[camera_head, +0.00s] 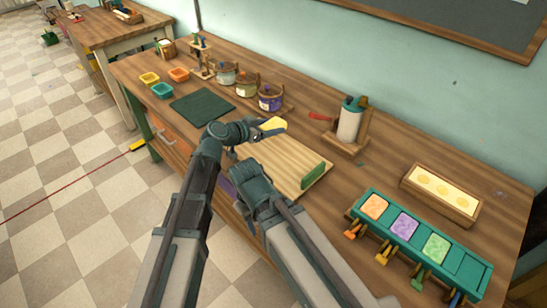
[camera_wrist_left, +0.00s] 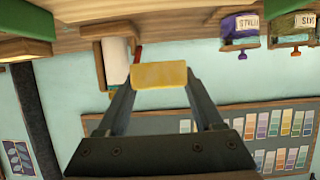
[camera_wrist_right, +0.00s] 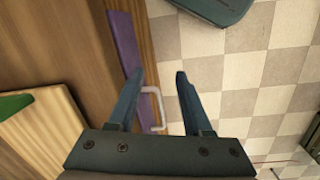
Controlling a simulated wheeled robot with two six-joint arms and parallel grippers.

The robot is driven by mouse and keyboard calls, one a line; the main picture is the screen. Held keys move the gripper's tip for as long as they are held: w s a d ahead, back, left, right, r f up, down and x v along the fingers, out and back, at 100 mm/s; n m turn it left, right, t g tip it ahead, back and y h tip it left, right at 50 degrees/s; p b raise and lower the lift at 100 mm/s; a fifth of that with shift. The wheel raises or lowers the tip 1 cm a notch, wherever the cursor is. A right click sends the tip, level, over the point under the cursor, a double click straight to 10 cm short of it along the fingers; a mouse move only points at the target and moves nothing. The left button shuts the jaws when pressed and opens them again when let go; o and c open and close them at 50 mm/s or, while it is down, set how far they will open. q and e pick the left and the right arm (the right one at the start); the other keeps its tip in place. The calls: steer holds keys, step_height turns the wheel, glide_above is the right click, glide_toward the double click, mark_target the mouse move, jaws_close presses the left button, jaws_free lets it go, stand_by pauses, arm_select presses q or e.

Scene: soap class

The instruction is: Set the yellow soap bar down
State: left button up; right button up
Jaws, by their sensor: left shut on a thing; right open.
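The yellow soap bar (camera_head: 273,124) is between the fingertips of my left gripper (camera_head: 265,131), near the wooden board's far left end. In the left wrist view the bar (camera_wrist_left: 158,75) spans both fingertips of the shut gripper (camera_wrist_left: 158,88). The bar appears held up above the bench; its exact height is hard to tell. My right gripper (camera_wrist_right: 163,78) is open and empty by the bench's front edge, with a purple panel, a pale handle and the floor below. In the head view its fingertips are hard to make out.
A light wooden board (camera_head: 284,163) has a green block (camera_head: 313,175) at its right. A dark green mat (camera_head: 201,107) lies left. Labelled pots (camera_head: 270,98) and a roller stand (camera_head: 349,125) are behind. A green rack (camera_head: 466,268) holds orange, purple and green bars beside a wooden tray (camera_head: 463,210).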

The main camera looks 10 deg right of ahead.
arm_select(q)
steer(key=b, duration=0.6)
glide_above(271, 154)
steer(key=shift+s+a+f, duration=0.1)
steer(key=shift+f, duration=3)
step_height(271, 154, down, 4)
steer(key=b, duration=0.4)
steer(key=shift+r, duration=0.15)
steer(key=o, duration=1.4)
steer(key=shift+o, duration=0.2)
